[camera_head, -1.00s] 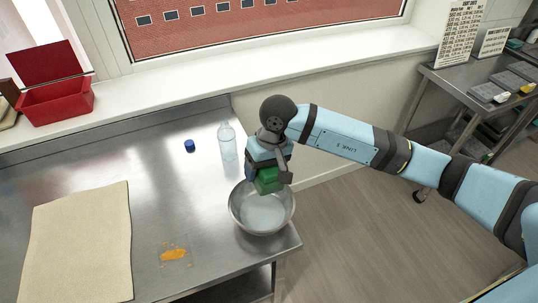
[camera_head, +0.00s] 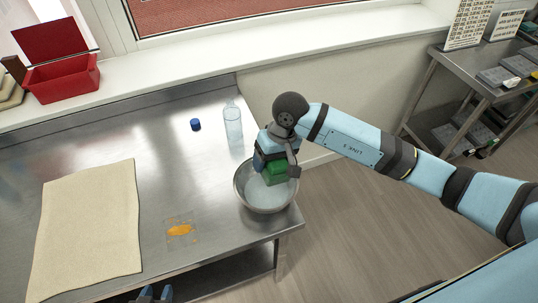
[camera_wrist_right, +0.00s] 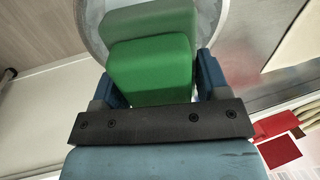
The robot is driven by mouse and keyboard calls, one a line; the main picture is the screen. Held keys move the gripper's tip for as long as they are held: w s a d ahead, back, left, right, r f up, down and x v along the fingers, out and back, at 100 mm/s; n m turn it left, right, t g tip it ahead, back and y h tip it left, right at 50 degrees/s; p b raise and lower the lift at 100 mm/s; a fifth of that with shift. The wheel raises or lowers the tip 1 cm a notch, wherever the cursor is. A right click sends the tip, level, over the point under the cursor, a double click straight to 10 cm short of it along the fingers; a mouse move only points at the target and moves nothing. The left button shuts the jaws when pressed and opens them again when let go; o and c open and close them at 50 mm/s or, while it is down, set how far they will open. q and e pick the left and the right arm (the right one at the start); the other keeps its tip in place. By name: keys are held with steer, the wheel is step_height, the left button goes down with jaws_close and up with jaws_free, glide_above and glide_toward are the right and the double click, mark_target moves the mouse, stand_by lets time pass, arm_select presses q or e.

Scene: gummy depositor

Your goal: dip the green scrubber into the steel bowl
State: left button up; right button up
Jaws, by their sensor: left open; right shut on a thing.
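The green scrubber (camera_head: 279,172) is held in my right gripper (camera_head: 275,160), which points down at the steel bowl (camera_head: 284,204). The bowl sits near the right corner of the steel table and has a pale, watery look inside. The scrubber's lower end is within the bowl's outline; I cannot tell whether it touches the liquid. In the right wrist view the scrubber (camera_wrist_right: 150,72) sits between the blue fingers, with the bowl's rim (camera_wrist_right: 88,35) around its far end. The tips of my left gripper (camera_head: 152,293) show at the bottom edge, apart and empty.
An orange smear (camera_head: 180,230) on a clear sheet lies left of the bowl. A beige cloth (camera_head: 88,225) covers the table's left. A clear bottle (camera_head: 233,125) and a blue cap (camera_head: 195,124) stand behind. A red box (camera_head: 62,78) is on the sill.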

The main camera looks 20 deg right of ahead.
steer(key=shift+d+f, duration=0.25)
steer(key=shift+f, duration=0.6)
steer(key=shift+d+b+x, duration=0.2)
steer(key=shift+b+x, duration=0.65)
steer(key=shift+b, duration=0.05)
steer(key=shift+b+x, duration=1.15)
steer(key=shift+x, duration=0.05)
steer(key=b+x, duration=0.4)
steer(key=shift+s+a+f+b, duration=0.1)
steer(key=shift+a+f+b, duration=0.1)
steer(key=shift+b, duration=0.15)
steer(key=shift+f, duration=0.1)
steer(key=shift+s+d, duration=0.1)
